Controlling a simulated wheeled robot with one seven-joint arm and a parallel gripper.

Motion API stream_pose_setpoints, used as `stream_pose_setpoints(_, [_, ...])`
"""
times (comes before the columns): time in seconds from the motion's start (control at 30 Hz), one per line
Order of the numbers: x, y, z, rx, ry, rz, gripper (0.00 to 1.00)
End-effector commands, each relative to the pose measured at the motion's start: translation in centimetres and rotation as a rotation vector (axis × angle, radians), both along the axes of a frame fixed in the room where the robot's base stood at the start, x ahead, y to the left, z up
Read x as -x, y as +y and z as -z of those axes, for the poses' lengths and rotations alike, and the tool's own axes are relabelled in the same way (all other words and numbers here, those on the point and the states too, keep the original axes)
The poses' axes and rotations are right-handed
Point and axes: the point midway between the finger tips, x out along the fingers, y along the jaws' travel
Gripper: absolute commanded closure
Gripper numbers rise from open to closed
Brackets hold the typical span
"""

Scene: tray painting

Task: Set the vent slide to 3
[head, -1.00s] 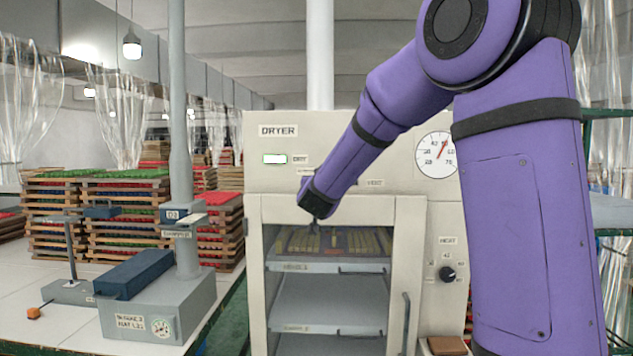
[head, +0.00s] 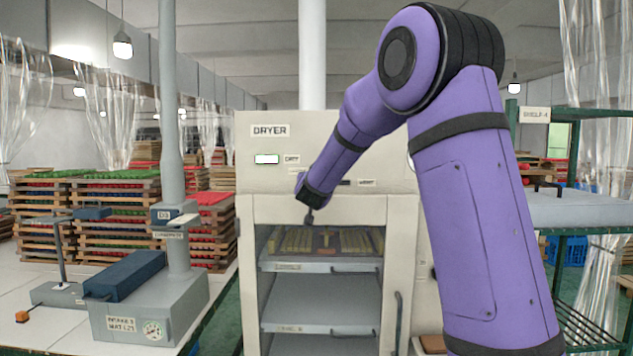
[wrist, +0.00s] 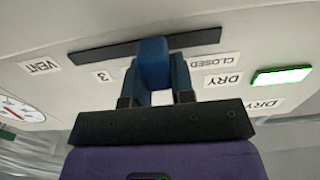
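The vent slide's blue handle (wrist: 153,62) stands on a dark slot (wrist: 95,50) in the dryer's upper front, seen upside down in the wrist view. It sits between the label 3 (wrist: 103,76) and the label CLOSED (wrist: 208,62). My gripper (wrist: 157,78) has one blue finger on each side of the handle, close against it, and appears shut on it. In the head view my arm reaches the dryer (head: 340,130) front and hides the handle; only part of the slot (head: 346,183) shows beside the VENT label (head: 367,182).
Below, racks (head: 320,303) show in the dryer, the upper one bearing a tray. A bench with a grey device (head: 150,310) stands left, before stacked trays (head: 118,222). A green-framed shelf (head: 580,232) stands right. A gauge (wrist: 20,110) is beside the VENT label.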

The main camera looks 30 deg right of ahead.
Motion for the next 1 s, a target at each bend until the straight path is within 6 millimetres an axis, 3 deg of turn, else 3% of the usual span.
stream_pose_setpoints(0.03, [0.0, 0.0, 0.0, 0.0, 0.0, 0.0, 0.9])
stream_pose_setpoints(0.1, [0.0, 0.0, 0.0, 0.0, 0.0, 0.0, 1.0])
stream_pose_setpoints(0.27, [0.2, -0.3, 0.0, 0.001, 0.001, 0.001, 1.0])
stream_pose_setpoints(0.53, [3.3, -5.0, -0.1, 0.002, -0.001, 0.004, 1.0])
stream_pose_setpoints(0.7, [4.6, -6.8, 0.0, 0.001, 0.0, 0.001, 1.0])
stream_pose_setpoints(1.0, [4.8, -7.1, 0.0, 0.0, 0.0, 0.003, 1.0])
